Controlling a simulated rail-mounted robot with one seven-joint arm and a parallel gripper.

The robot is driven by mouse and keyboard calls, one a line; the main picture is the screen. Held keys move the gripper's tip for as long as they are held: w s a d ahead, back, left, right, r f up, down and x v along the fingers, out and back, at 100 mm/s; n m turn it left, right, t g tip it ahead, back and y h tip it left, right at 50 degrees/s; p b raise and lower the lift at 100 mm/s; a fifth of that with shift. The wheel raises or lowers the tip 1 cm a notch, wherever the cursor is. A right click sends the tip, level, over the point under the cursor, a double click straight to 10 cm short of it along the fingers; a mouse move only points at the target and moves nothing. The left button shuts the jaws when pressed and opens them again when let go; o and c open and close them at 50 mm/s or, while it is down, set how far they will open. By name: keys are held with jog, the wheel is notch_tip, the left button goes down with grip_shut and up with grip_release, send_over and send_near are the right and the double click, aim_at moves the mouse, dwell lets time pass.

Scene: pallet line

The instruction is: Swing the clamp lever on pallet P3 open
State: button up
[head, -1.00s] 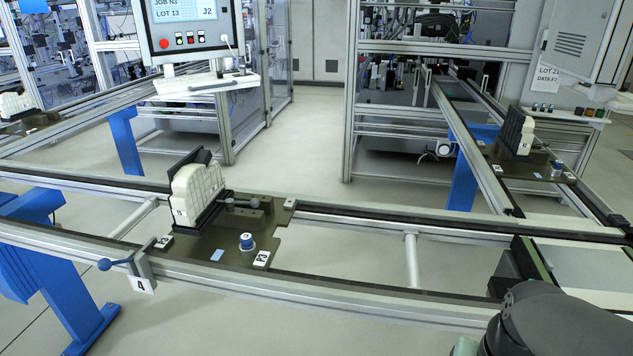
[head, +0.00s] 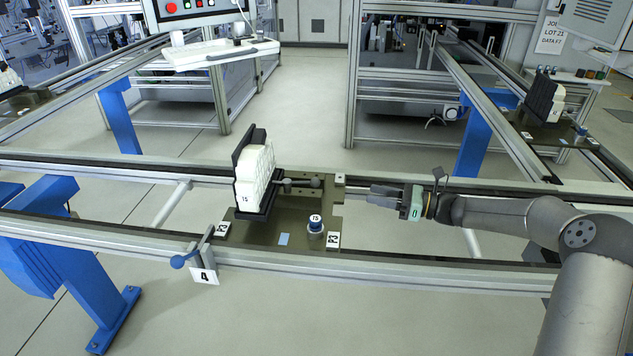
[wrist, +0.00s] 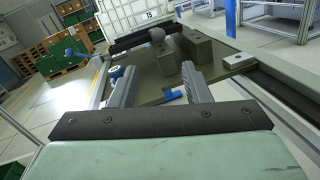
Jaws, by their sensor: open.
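Pallet P3 (head: 268,233) is a dark plate on the near conveyor rail, with its label (head: 333,240) at the front right corner. The clamp lever (head: 300,183), grey with a round knob, lies beside the white part's right face. Its knob also shows in the wrist view (wrist: 157,35), in front of the white part. My gripper (head: 371,194) is to the right of the pallet, pointing left toward the lever. In the wrist view my gripper (wrist: 158,75) is open and empty, its fingers apart and short of the knob.
A blue-topped knob (head: 315,224) stands up from the pallet's front right. A blue-handled rail stop (head: 190,258) with label 4 (head: 203,277) is at the near rail. A control panel (head: 190,10) stands behind. Another pallet (head: 565,133) is on the far right line.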

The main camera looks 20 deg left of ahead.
aim_at(316, 183)
jog(key=a+p, duration=0.3)
jog(key=a, duration=1.4)
jog(key=shift+p, duration=0.3)
grip_shut()
jog(key=shift+d, duration=0.1)
